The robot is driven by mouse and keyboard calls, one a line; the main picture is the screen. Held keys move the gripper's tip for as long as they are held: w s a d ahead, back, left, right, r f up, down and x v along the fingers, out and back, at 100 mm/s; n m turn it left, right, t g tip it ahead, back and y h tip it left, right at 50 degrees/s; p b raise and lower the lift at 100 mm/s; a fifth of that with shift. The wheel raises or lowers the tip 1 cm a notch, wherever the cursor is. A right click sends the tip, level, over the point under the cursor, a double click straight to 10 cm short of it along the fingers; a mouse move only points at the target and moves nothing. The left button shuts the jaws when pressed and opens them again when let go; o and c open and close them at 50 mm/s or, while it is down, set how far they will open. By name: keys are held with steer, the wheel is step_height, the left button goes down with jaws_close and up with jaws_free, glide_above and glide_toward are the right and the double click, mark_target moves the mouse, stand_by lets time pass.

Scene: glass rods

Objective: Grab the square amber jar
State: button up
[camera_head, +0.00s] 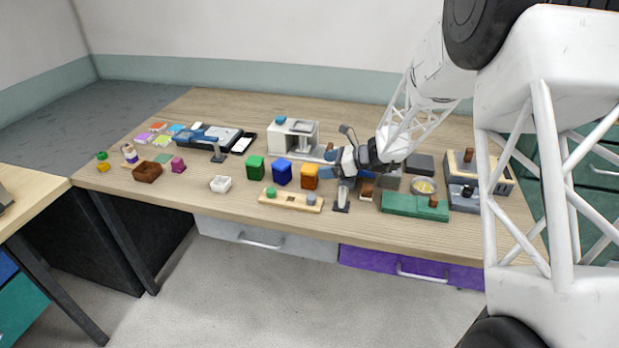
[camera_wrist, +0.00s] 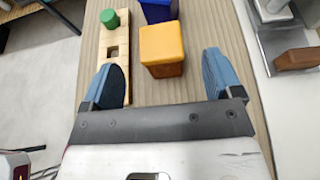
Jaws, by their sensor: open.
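The square amber jar (camera_head: 309,176) stands upright on the wooden table, at the right end of a row of three square jars. In the wrist view the amber jar (camera_wrist: 162,44) shows a yellow-orange lid over a browner body. My gripper (camera_wrist: 163,76) is open, with its blue fingers spread wider than the jar and nothing held. The jar shows between the finger directions, just beyond the fingertips. In the head view my gripper (camera_head: 337,171) is just right of the jar. I cannot tell whether a finger touches it.
A blue jar (camera_head: 282,173) stands close left of the amber one, and a green jar (camera_head: 255,167) beyond it. A wooden board (camera_head: 291,200) with a green peg lies in front. A green box (camera_head: 414,206) and other items crowd the right.

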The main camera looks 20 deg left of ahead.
mark_target(310, 168)
steer(key=shift+x, duration=1)
steer(key=shift+a, duration=0.1)
steer(key=shift+x, duration=2.5)
steer(key=shift+f, duration=0.15)
steer(key=c, duration=1.1)
steer(key=shift+r, duration=5.05)
